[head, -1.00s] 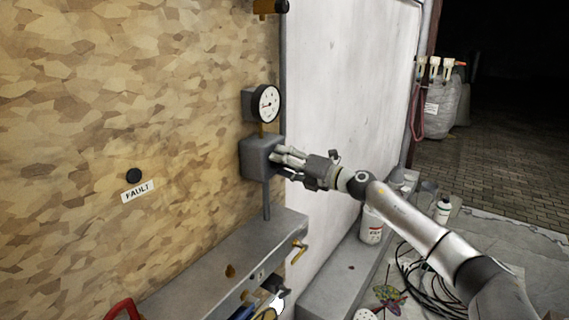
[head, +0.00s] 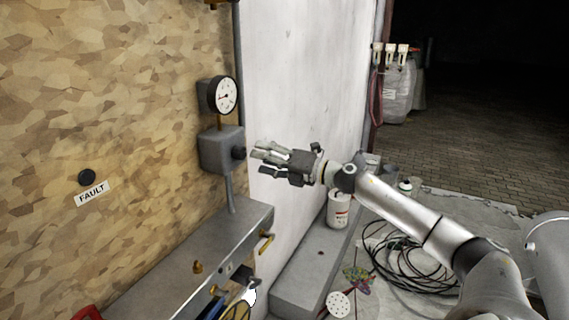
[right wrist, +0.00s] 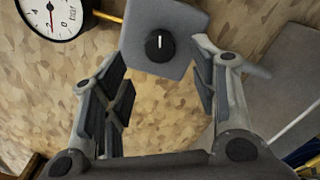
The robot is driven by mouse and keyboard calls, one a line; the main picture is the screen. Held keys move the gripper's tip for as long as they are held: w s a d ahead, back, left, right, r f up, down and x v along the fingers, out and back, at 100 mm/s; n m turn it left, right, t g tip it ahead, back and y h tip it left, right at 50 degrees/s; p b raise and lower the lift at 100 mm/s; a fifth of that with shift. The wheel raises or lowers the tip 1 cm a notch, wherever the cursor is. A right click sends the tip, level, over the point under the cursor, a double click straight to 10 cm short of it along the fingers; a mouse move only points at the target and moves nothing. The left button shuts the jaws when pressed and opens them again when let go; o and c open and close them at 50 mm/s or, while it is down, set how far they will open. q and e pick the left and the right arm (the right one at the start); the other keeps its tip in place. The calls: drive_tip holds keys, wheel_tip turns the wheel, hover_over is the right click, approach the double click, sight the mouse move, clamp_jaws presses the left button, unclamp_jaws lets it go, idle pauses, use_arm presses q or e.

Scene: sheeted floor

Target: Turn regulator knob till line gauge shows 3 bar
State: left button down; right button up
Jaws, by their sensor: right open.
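The regulator is a grey box (head: 218,149) on the chipboard wall. Its black knob (head: 239,153) faces right. In the right wrist view the knob (right wrist: 159,47) shows a white mark, upright in the picture. The white round line gauge (head: 223,95) sits above the box. The gauge (right wrist: 62,14) is cut off in the right wrist view, and I cannot read its needle exactly. My right gripper (head: 259,161) is open and empty, a little right of the knob and apart from it. Its fingers (right wrist: 158,95) frame bare wall below the knob in the wrist view. My left gripper is out of view.
A black button (head: 87,177) sits above a FAULT label (head: 92,193). A grey ledge (head: 190,262) with a brass valve handle (head: 266,243) lies below the regulator. A white can (head: 338,210) and coiled black cable (head: 410,262) are to the right.

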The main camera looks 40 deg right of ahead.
drive_tip(key=shift+v, duration=2.75)
